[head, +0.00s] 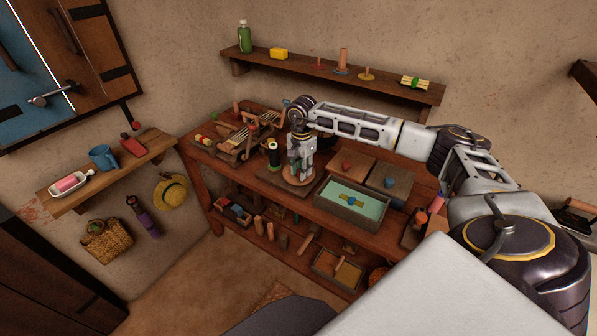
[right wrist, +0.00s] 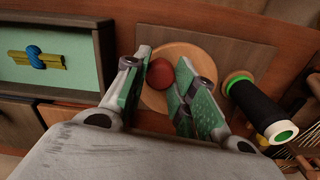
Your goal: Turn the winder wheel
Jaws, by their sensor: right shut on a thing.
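The winder wheel (head: 297,182) is a light round wooden disc on a flat board on the bench. It also shows in the right wrist view (right wrist: 181,52), with a reddish round knob (right wrist: 161,74) on it. My right gripper (head: 299,172) reaches down over the wheel from the right. In the right wrist view its fingers (right wrist: 164,68) stand on both sides of the knob and are shut on it. A black spool with a green ring (head: 274,157) stands upright beside the wheel. In the head view the gripper hides the knob. My left gripper is not in view.
A green-lined tray (head: 340,213) with a yellow bundle stands close to the right of the wheel. Boxes with a red knob (head: 346,167) and a blue knob (head: 389,182) stand behind it. A wooden rack (head: 235,146) is at the left. A wall shelf (head: 330,75) hangs above.

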